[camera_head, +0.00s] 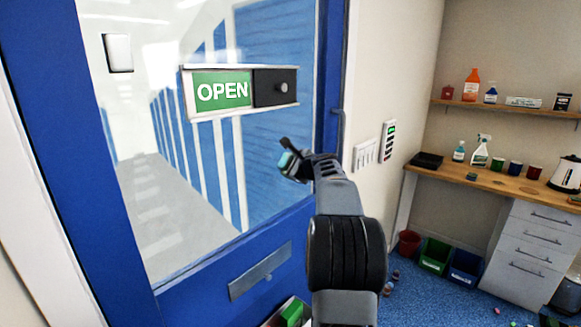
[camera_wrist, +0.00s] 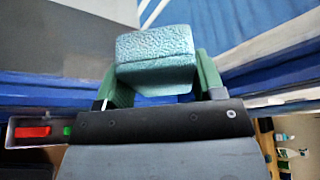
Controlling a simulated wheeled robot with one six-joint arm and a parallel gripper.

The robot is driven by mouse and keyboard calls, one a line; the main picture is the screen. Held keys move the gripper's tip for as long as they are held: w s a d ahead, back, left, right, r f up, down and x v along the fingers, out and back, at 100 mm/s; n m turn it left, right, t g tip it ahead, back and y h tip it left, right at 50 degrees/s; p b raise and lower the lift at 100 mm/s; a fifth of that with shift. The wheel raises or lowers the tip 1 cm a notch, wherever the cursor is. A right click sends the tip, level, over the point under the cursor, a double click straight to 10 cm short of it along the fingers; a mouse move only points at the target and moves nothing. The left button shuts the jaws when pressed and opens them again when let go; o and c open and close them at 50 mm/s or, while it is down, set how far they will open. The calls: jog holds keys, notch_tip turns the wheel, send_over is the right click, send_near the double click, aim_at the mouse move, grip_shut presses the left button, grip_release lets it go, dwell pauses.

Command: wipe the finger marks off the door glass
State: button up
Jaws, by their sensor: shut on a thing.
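The door glass (camera_head: 185,170) is a large clear pane in a blue door frame (camera_head: 50,120). A corridor with blue panels shows through it. I cannot make out finger marks on it at this size. My gripper (camera_head: 290,162) is in front of the lower right part of the glass. In the wrist view my gripper (camera_wrist: 155,88) is shut on a light blue textured block, like a sponge (camera_wrist: 155,52), held between green fingers.
An OPEN sign (camera_head: 222,91) with a dark slider is fixed across the upper glass. A door handle (camera_head: 340,128) is on the right edge. On the right are a wooden counter (camera_head: 500,183) with bottles and a kettle (camera_head: 566,174), and bins (camera_head: 434,256) on the blue floor.

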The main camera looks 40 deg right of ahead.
jog(key=shift+s+d+b, duration=0.25)
jog(key=shift+s+b, duration=0.25)
jog(key=shift+s, duration=0.85)
jog(key=shift+s+d+b, duration=0.2)
jog(key=shift+s+b, duration=0.3)
jog(key=shift+s, duration=0.8)
jog(key=s, duration=0.1)
jog(key=s+b, duration=0.1)
jog(key=s, duration=0.1)
jog(key=shift+d, duration=0.3)
jog(key=a+f+p, duration=0.2)
jog(key=a+f, duration=0.2)
jog(key=a, duration=0.5)
jog(key=shift+w+a+f, duration=0.1)
jog(key=shift+w+f, duration=0.05)
jog(key=shift+w, duration=1.15)
jog(key=shift+w+a+f, duration=0.1)
jog(key=shift+w, duration=1.15)
